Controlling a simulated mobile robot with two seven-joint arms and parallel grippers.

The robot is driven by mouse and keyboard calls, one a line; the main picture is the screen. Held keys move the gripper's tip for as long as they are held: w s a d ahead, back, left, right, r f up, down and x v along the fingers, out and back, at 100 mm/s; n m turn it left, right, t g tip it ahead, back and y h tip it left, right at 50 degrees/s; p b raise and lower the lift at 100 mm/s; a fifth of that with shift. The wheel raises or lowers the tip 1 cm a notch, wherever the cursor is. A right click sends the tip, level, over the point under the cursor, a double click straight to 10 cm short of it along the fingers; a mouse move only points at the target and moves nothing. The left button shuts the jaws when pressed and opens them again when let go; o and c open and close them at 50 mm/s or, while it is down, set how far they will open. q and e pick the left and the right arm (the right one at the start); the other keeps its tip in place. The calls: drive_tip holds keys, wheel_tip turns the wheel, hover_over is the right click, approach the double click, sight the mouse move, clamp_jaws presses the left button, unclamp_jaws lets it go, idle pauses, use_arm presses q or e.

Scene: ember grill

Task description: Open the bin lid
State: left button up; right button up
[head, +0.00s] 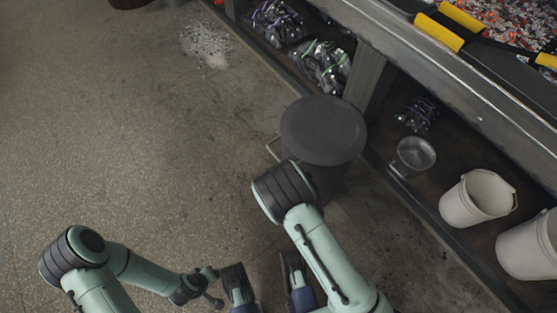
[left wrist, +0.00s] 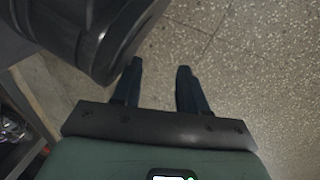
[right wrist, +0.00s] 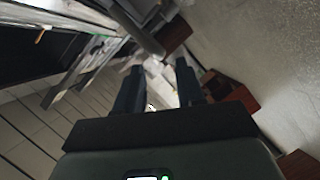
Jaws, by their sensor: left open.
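The bin (head: 323,130) stands on the floor in the head view, dark grey and round, with its flat lid lying level on top. A thin pale wire loop (head: 272,148) sticks out at its left side. My left gripper (left wrist: 160,72) is open and empty in the left wrist view. The dark, curved bin (left wrist: 95,35) fills the upper left there, close beside the left finger; I cannot tell whether they touch. My right gripper (right wrist: 160,78) is open, with nothing between its fingers. One of my arms covers part of the bin's lower body in the head view.
A metal grill counter (head: 430,50) runs along the right. Its lower shelf holds wrapped bags (head: 325,65), a small metal pan (head: 413,156) and white buckets (head: 478,198). The floor left of the bin is clear, apart from a pale ash patch (head: 206,44).

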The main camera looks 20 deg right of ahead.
sight(279, 159)
drive_tip(key=b+x, duration=0.1)
drive_tip(key=x, duration=0.6)
drive_tip(key=shift+b, duration=0.3)
use_arm(q)
drive_tip(key=shift+g, duration=0.7)
drive_tip(key=s+f, duration=0.3)
drive_tip(key=shift+s+a, duration=0.25)
drive_tip(key=shift+s, duration=0.05)
drive_tip(key=shift+r, duration=0.1)
use_arm(e)
drive_tip(key=shift+s+d, duration=0.1)
clamp_jaws()
